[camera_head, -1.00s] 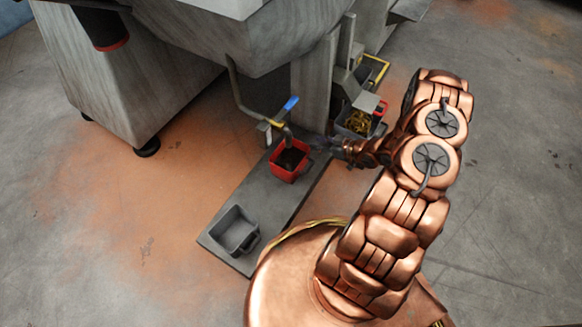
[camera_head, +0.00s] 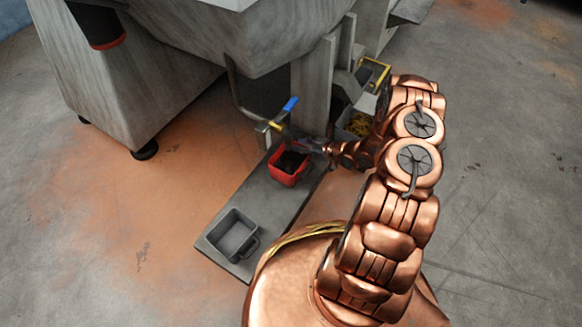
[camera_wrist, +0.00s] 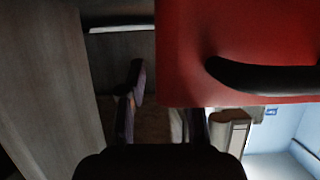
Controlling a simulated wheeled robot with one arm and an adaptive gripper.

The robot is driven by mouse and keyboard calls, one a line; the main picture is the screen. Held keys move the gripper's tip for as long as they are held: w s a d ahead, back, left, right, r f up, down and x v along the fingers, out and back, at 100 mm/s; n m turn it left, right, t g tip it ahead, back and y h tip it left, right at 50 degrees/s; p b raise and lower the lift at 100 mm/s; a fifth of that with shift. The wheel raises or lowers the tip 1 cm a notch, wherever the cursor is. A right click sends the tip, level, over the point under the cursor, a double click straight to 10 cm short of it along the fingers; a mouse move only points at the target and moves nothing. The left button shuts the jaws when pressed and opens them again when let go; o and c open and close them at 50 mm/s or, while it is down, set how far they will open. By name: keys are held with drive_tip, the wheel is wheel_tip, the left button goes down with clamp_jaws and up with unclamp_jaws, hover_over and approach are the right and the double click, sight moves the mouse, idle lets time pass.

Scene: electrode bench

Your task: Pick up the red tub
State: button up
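The red tub (camera_head: 289,168) stands upright on the low grey platform beneath the machine's spout, with dark contents inside. My gripper (camera_head: 309,146) reaches in from the right at its upper back right rim. In the wrist view the tub's red wall (camera_wrist: 180,60) with a black handle (camera_wrist: 262,76) fills the upper right. My gripper (camera_wrist: 160,108) shows there with its fingers apart. The left finger is clear of the wall; the other finger's upper part is hidden at the tub's lower edge. I cannot tell whether either finger touches the tub.
An empty grey tub (camera_head: 233,236) sits at the near end of the platform (camera_head: 262,205). A tap with a blue handle (camera_head: 290,104) and a bent pipe hang close behind the red tub. The floor at left is clear.

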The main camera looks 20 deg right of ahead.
drive_tip(key=shift+w, duration=0.1)
clamp_jaws()
idle(0.8)
